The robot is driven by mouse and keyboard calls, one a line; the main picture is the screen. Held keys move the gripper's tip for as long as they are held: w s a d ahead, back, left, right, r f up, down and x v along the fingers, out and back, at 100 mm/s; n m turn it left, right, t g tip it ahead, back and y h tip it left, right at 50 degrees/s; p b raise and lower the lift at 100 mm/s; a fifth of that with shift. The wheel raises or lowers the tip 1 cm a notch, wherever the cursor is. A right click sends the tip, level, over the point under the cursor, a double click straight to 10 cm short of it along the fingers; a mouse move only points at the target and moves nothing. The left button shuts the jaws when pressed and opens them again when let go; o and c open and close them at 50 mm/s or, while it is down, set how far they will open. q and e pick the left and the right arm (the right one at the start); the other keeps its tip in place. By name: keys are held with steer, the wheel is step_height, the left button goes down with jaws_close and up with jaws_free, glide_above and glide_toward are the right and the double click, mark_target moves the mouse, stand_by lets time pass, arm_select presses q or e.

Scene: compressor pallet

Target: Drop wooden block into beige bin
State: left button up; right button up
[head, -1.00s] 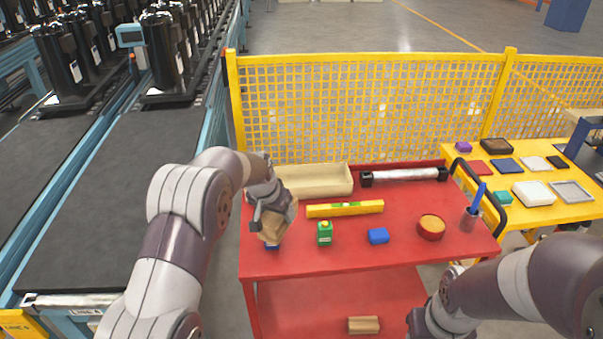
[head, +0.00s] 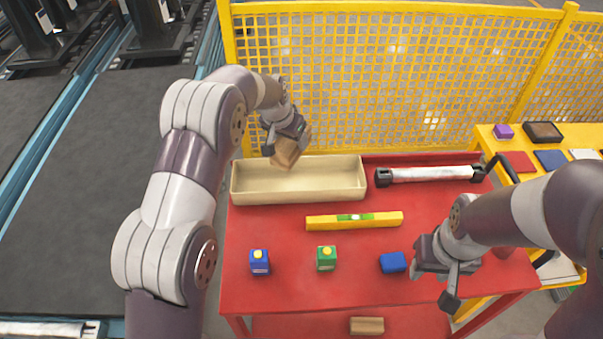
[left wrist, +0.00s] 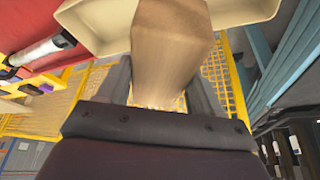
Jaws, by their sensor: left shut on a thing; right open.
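My left gripper (head: 283,150) is shut on a wooden block (head: 290,150) and holds it over the back part of the beige bin (head: 298,188). The block also fills the middle of the left wrist view (left wrist: 170,45), with the bin's rim (left wrist: 95,25) behind it. The part of the bin I can see is empty. The bin stands at the back left of the red cart top. My right gripper (head: 447,285) is open and empty over the front right of the cart.
On the red cart (head: 290,293) are a yellow level (head: 354,220), a blue button cube (head: 260,262), a green button cube (head: 326,258), a blue block (head: 393,263) and a silver bar (head: 430,174). Another wooden block (head: 367,326) lies on the lower shelf. A yellow mesh fence (head: 390,80) stands behind.

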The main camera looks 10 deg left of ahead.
arm_select(q)
step_height(320, 180, down, 6)
steer(key=b, duration=0.4)
steer(key=shift+s+r, duration=0.1)
steer(key=shift+r, duration=0.15)
steer(key=shift+f, duration=0.2)
steer(key=o, duration=1.3)
steer(key=shift+r, duration=0.1)
steer(key=shift+c, duration=0.2)
steer(key=b+v, duration=0.1)
steer(key=v, duration=1.1)
steer(key=shift+s+a+r+b, duration=0.1)
steer(key=shift+r+b, duration=0.2)
